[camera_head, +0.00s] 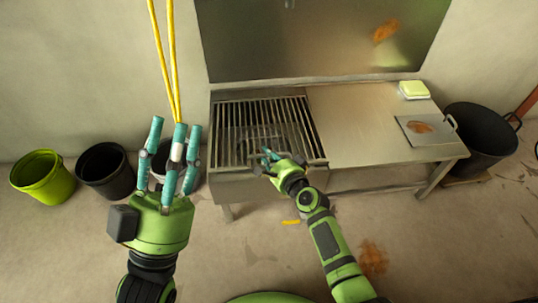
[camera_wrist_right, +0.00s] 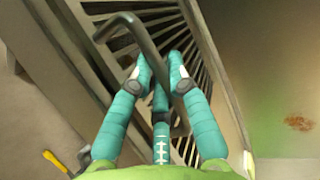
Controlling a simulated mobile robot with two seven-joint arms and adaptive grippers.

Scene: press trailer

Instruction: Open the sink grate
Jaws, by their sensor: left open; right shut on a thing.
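The sink grate (camera_head: 233,115), a panel of parallel metal bars, lies over the basin at the left part of the steel sink table. It looks flat; I cannot tell whether it is slightly raised. Its bars also show in the right wrist view (camera_wrist_right: 205,65). My right gripper (camera_head: 267,154) is at the grate's front edge. In the right wrist view its teal fingers are closed around a bent grey handle (camera_wrist_right: 143,40) at the grate; the fingers partly hide the contact. My left gripper (camera_head: 173,128) is open and empty, raised in front of the sink's left side.
A lime bucket (camera_head: 38,176) and a dark bucket (camera_head: 104,170) stand on the floor at left. Yellow cords (camera_head: 165,55) hang by the wall. The tabletop (camera_head: 355,115) is mostly bare, with a pale yellow block (camera_head: 414,90) and a plate (camera_head: 412,138). A large black bin (camera_head: 478,135) stands right.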

